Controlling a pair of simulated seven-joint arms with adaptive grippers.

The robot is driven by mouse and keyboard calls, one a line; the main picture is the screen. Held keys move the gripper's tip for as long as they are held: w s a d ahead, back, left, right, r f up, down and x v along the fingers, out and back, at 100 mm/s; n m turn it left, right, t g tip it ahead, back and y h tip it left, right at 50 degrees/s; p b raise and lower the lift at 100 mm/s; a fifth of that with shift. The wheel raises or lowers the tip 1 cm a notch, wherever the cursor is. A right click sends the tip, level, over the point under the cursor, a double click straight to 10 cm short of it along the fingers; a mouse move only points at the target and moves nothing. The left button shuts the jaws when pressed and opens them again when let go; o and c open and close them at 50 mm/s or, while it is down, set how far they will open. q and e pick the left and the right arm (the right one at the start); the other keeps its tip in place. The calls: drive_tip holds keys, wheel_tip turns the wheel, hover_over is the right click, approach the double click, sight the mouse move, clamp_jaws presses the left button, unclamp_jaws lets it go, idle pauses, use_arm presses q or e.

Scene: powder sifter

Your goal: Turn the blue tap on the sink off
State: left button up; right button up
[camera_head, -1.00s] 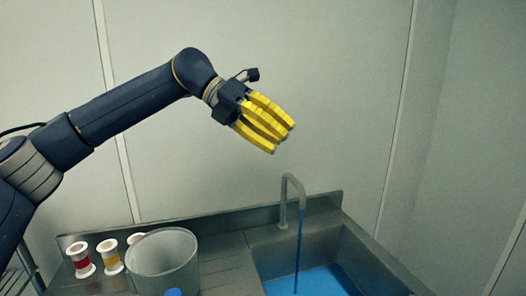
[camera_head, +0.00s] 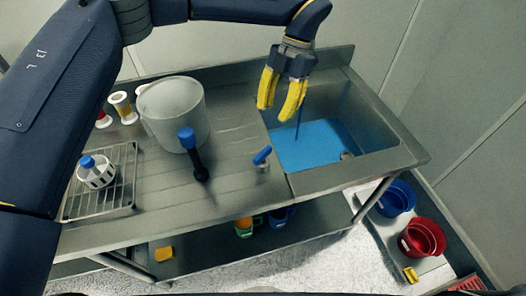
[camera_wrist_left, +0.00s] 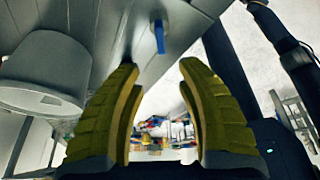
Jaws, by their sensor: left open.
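The blue tap handle (camera_head: 262,155) stands on the counter at the front left corner of the sink (camera_head: 380,135). It also shows in the left wrist view (camera_wrist_left: 159,38), beyond the fingertips and between them. My left gripper (camera_head: 279,111) is open and empty, its yellow fingers pointing down at the sink's left edge. It is apart from the handle and farther back. A thin stream (camera_head: 298,131) falls into blue liquid (camera_head: 308,150) in the sink. The spout is hidden behind my left gripper. My right gripper is not in view.
A pale bucket (camera_head: 175,112) stands on the counter left of the sink. A dark upright piece with a blue top (camera_head: 200,170) stands between the bucket and the handle. A wire rack (camera_head: 122,195) is at left. Blue (camera_head: 397,197) and red (camera_head: 422,238) buckets stand lower right.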

sight(263, 152)
use_arm(q)
drive_tip(key=x, duration=1.4)
drive_tip(key=shift+w+d, duration=0.1)
drive_tip(key=shift+c, duration=0.4)
clamp_jaws()
